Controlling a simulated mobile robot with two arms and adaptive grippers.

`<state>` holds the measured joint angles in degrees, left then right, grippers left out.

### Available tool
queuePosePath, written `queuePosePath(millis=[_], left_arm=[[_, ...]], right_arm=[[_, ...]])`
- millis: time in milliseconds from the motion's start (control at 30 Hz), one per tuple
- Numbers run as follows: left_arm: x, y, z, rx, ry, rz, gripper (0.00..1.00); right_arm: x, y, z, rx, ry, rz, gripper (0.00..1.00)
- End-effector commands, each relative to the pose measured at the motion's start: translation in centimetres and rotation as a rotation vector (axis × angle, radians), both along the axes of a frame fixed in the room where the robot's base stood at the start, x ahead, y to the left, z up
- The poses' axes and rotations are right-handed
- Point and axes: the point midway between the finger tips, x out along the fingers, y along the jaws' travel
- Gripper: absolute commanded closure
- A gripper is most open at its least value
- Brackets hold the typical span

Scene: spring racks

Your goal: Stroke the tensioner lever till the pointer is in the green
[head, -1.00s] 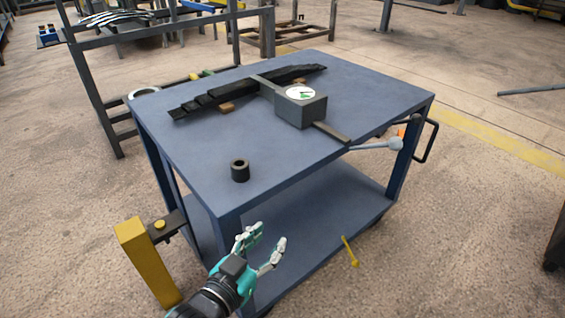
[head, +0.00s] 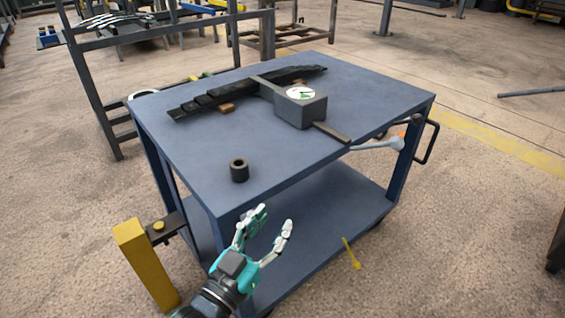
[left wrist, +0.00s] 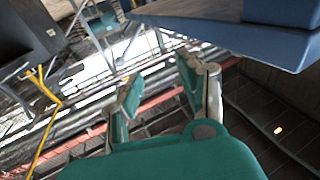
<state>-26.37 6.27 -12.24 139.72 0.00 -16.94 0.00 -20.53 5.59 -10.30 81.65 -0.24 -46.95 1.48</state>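The tensioner is a dark grey box (head: 301,113) on the blue cart. Its round white gauge (head: 300,93) has a green patch; the pointer is too small to read against it. The tensioner lever (head: 375,147) is a light grey rod with a rounded end, reaching out past the cart's right edge. My left gripper (head: 275,218), teal with pale fingers, is open and empty in front of the cart's near edge, well away from the lever. Its spread fingers show in the left wrist view (left wrist: 160,84). My right gripper is not in view.
The blue cart (head: 185,135) carries a dark leaf spring (head: 196,103) and a black ring (head: 239,170). A yellow post (head: 147,262) stands at lower left. A black cart handle (head: 433,140) is right of the lever. Floor on the right is open.

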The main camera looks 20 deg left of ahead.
Motion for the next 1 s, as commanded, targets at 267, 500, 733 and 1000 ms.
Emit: queuePosePath(millis=[267, 500, 733, 1000], left_arm=[[-0.4, 0.7, -3.7, 0.056, 0.219, 0.014, 0.60], [-1.6, 1.5, -7.1, 0.105, 0.414, 0.027, 0.60], [-3.5, 2.5, -10.1, 0.148, 0.601, 0.038, 0.60], [-6.4, 3.7, -12.8, 0.195, 0.808, 0.052, 0.60]], right_arm=[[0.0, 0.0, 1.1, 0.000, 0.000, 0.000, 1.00], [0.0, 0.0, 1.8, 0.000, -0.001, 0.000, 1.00], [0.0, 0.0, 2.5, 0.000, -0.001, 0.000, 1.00], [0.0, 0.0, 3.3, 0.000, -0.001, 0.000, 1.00]])
